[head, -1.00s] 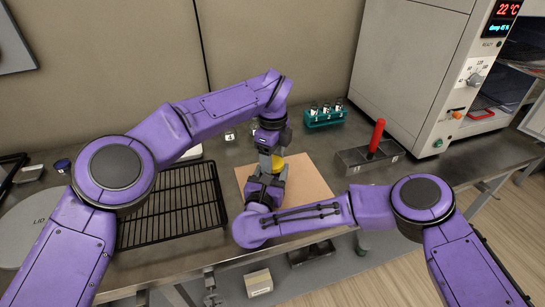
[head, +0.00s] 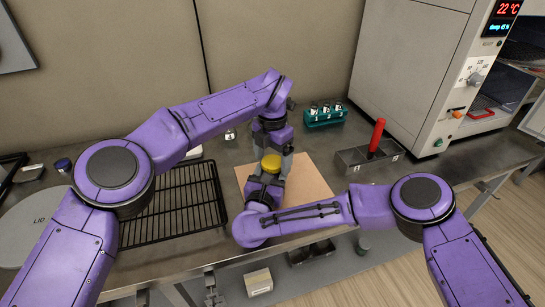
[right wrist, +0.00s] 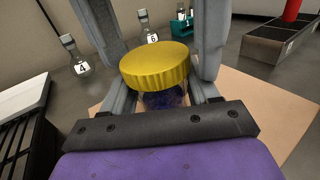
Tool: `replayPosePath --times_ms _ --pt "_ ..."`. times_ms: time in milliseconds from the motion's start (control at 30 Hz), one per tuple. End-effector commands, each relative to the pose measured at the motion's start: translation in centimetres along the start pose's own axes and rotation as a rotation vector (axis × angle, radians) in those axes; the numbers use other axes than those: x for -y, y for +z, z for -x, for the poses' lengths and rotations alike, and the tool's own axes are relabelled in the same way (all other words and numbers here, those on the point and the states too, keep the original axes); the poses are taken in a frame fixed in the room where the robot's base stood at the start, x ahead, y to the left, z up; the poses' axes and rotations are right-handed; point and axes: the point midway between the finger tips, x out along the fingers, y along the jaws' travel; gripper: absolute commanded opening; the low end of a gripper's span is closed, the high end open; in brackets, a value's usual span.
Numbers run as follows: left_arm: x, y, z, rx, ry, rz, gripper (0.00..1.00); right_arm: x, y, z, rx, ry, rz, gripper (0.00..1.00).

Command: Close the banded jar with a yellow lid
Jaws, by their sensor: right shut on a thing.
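The yellow lid (right wrist: 157,64) sits on top of a clear jar (right wrist: 163,98) with dark contents. My right gripper (right wrist: 166,100) is shut on the jar low down, below the lid. My left gripper (head: 277,158) comes down from above; its grey fingers stand apart on either side of the lid, with gaps visible in the right wrist view. I cannot tell how tightly the lid is seated.
The board (head: 312,181) lies under the grippers. A teal vial rack (head: 325,117), a grey bin with a red handle (head: 370,158) and an oven (head: 425,75) stand right and behind. Small flasks (right wrist: 72,56) stand behind.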

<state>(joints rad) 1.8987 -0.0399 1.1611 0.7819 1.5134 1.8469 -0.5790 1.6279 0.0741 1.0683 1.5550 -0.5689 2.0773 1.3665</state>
Motion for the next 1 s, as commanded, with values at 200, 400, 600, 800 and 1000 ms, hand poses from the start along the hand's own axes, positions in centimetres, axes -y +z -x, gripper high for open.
replayPosePath --times_ms 200,400,600,800,1000 --pt "0.0 0.0 0.0 0.0 0.0 0.001 0.88 0.0 0.0 0.0 0.0 0.0 0.0 0.0" --pt "0.0 0.0 2.2 0.003 0.002 0.003 0.88 0.0 0.0 0.0 0.0 0.0 0.0 0.0" --pt "0.0 0.0 4.4 0.001 0.001 0.002 0.88 0.0 0.0 0.0 0.0 0.0 0.0 0.0" --pt "0.0 0.0 4.5 0.0 0.0 0.002 0.88 0.0 0.0 0.0 0.0 0.0 0.0 0.0" --pt "-0.1 0.2 5.8 0.007 0.046 0.016 0.83 0.0 0.0 0.0 0.0 0.0 0.0 0.0"
